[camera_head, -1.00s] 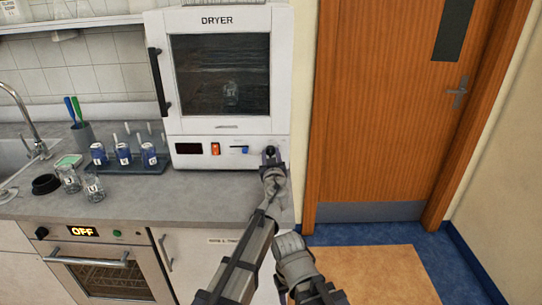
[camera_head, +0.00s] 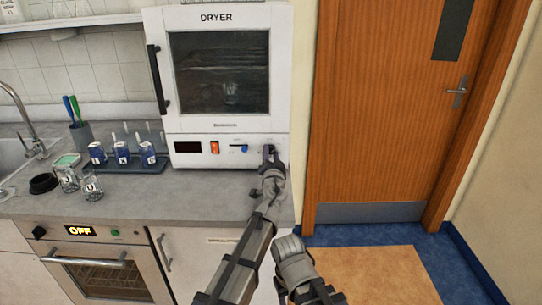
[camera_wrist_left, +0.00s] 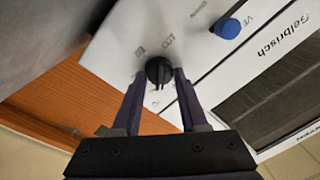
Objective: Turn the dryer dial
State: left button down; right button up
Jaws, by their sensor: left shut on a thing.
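The white dryer (camera_head: 218,75) stands on the counter, its front panel (camera_head: 200,160) below a glass door. My left gripper (camera_head: 268,152) is at the right end of that panel and covers most of the dial in the head view. In the left wrist view the dial (camera_wrist_left: 159,70) is a round black knob with a raised grip bar. The two dark fingers of my left gripper (camera_wrist_left: 160,88) are on either side of it, shut on it. A blue knob (camera_wrist_left: 228,28) sits beside it on the panel.
The panel also has a dark display (camera_head: 187,147) and an orange-red switch (camera_head: 214,147). Blue-labelled vials (camera_head: 122,155) stand in a tray to the left, with glass beakers (camera_head: 91,187) in front. The oven (camera_head: 100,268) reads OFF. A wooden door (camera_head: 400,110) is at right.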

pick_arm(q)
jog(key=m+h, duration=0.1)
jog(key=m, duration=0.6)
jog(key=shift+f, duration=0.1)
jog(key=m, duration=0.6)
jog(key=shift+a+m+h, duration=0.1)
jog(key=shift+m+h, duration=0.2)
jog(key=shift+m, duration=0.1)
jog(key=m, duration=0.6)
jog(key=shift+m+h, duration=0.3)
jog(key=shift+m, duration=0.1)
jog(key=m+p, duration=0.1)
jog(key=m, duration=0.5)
jog(key=shift+a+g, duration=0.15)
jog(key=shift+g, duration=0.15)
jog(key=shift+c, duration=2.2)
grip_release()
jog(key=shift+s, duration=0.1)
